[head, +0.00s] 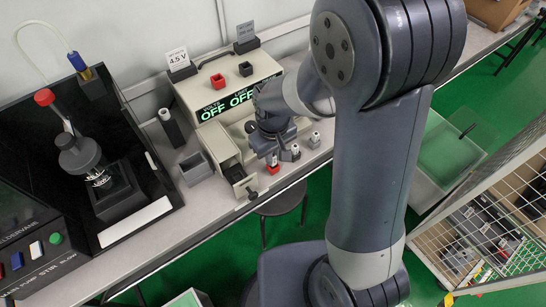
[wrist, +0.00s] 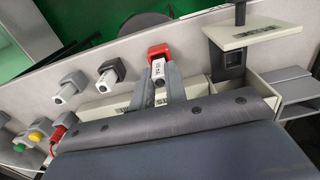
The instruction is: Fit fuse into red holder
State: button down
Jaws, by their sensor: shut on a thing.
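My gripper (wrist: 160,80) is shut on a pale fuse (wrist: 159,70) with dark lettering. The red holder (wrist: 159,51) is at the fuse's far end in the wrist view, and the fuse lines up with it. I cannot tell how deep the fuse sits in it. In the head view, my gripper (head: 268,153) is low over the front of the bench, with the red holder (head: 273,168) just below it. There the fuse is mostly hidden by the gripper.
Two grey holders with pale pieces (wrist: 73,87) (wrist: 110,76) stand beside the red one. The tester (head: 228,90) reads OFF twice, and its open drawer (head: 240,180) lies close by. A grey bin (head: 195,168) stands left of the drawer. The bench's front edge is near.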

jog(key=shift+f, duration=0.75)
jog(key=shift+f, duration=0.25)
jog(key=c, duration=1.4)
grip_release()
jog(key=shift+r, duration=0.1)
jog(key=shift+c, duration=0.2)
notch_tip(320, 180, up, 12)
jog(key=shift+r+p, duration=0.2)
jog(key=shift+p, duration=0.25)
jog(key=shift+f, duration=0.1)
